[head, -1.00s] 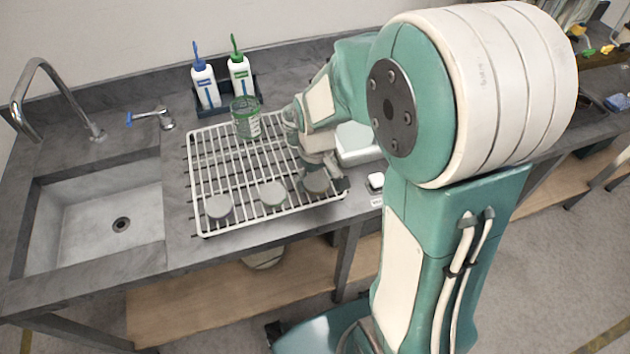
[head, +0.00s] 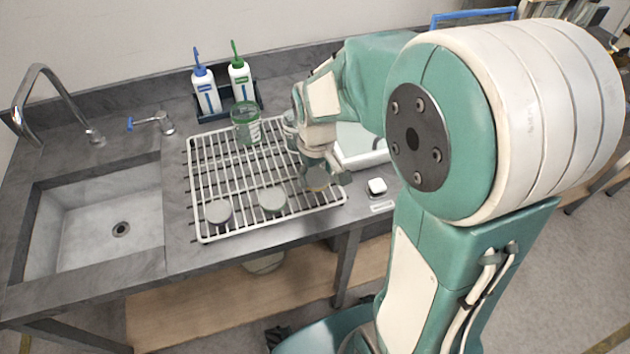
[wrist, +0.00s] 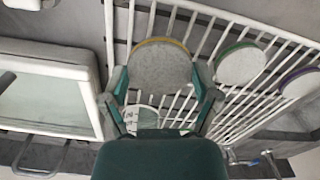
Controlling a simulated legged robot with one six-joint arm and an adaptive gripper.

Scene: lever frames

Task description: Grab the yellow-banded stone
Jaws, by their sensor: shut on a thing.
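The yellow-banded stone (wrist: 160,66) is a round grey disc with a yellow rim. In the wrist view it sits between the two green fingers of my gripper (wrist: 161,88), which is shut on it. In the head view the stone (head: 317,181) shows under my gripper (head: 322,172), at the right side of the white wire rack (head: 236,168). I cannot tell clearly whether it is off the rack. A green-banded stone (wrist: 241,64) and a purple-banded stone (wrist: 301,83) lie on the rack, apart from my gripper.
A green-marked glass beaker (head: 246,122) stands at the back of the rack. Two wash bottles (head: 222,88) stand behind it. A sink (head: 95,225) lies to the left. A white tray (head: 362,146) and a small white block (head: 377,186) are to the right.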

